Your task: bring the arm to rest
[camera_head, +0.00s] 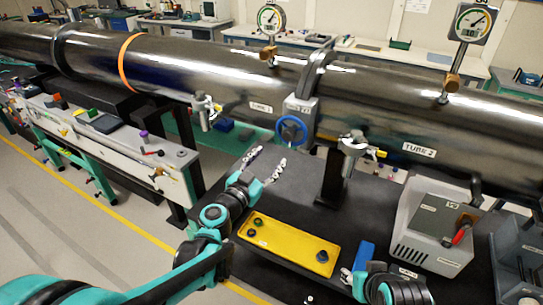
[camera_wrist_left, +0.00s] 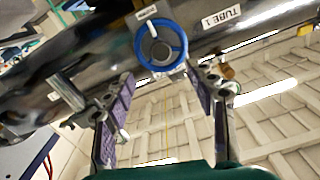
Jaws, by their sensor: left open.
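My left gripper (camera_head: 265,161) is open and empty, its two fingers spread over the dark table, below the blue handwheel (camera_head: 291,130). In the left wrist view, the left fingers (camera_wrist_left: 160,78) stand apart with nothing between them. The handwheel (camera_wrist_left: 161,45) shows beyond them, under the dark tube. My right arm (camera_head: 388,287) shows at the bottom, beside the blue block. Its fingers are too small and partly hidden to tell their state.
A yellow plate (camera_head: 285,247) with dark knobs lies on the table (camera_head: 222,183). A blue block (camera_head: 364,256) and a grey box (camera_head: 432,225) with a red-handled switch stand to its right. The long dark tube (camera_head: 200,70) with gauges (camera_head: 271,20) crosses behind. A white bench (camera_head: 110,125) is at left.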

